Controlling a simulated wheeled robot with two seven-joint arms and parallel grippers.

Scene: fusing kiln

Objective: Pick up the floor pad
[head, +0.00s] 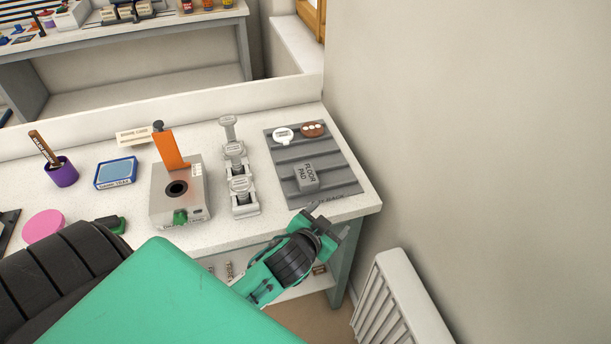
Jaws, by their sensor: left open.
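The floor pad (306,177) is a small grey block with "FLOOR PAD" lettered on its top. It lies on a dark grey ridged rack (345,179) at the right end of the white table. My left gripper (328,220) is open and empty, at the table's front edge, nearer to me than the pad and a little to its right. It is apart from the pad. My left arm covers the lower left of the view. My right gripper is not in view.
A white round piece (283,134) and a brown oval piece (313,129) lie at the rack's back. Left of the rack stand a grey clamp-like fixture (240,182) and a metal box (178,195) with an orange lever. A wall rises close on the right, with a white radiator (392,305) below.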

